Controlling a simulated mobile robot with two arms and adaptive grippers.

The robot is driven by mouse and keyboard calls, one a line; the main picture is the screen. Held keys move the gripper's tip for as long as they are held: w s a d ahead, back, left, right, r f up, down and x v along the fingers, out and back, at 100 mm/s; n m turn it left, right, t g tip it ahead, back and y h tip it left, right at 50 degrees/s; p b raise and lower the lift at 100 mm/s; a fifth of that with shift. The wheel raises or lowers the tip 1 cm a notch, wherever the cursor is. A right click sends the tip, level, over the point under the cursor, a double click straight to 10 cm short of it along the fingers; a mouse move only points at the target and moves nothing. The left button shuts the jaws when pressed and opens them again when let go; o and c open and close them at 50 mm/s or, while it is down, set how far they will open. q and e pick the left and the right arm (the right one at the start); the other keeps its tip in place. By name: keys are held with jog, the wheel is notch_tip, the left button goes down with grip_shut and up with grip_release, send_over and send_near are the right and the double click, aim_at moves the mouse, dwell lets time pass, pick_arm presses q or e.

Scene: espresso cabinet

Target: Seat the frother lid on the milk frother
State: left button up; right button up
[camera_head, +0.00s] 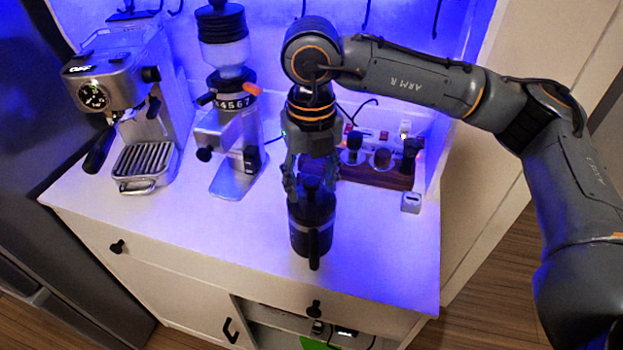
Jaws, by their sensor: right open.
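The milk frother (300,240) is a dark cylindrical jug standing upright near the front middle of the counter, its handle facing the front edge. A dark lid with a knob (311,190) shows at its top. I cannot tell how flush the lid sits on the rim. My right gripper (311,188) points down right above the frother. Its fingers are open, one on each side of the lid's top, and they hide part of the lid and rim. My left gripper is not in view.
The espresso machine (125,100) and the grinder (228,125) stand to the left. A wooden tool stand (375,172) is behind the frother on the right, with a small white block (411,202) beside it. The counter's front right (390,260) is clear.

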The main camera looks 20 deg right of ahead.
aim_at(312, 181)
notch_tip(312, 181, up, 12)
dwell(0.5)
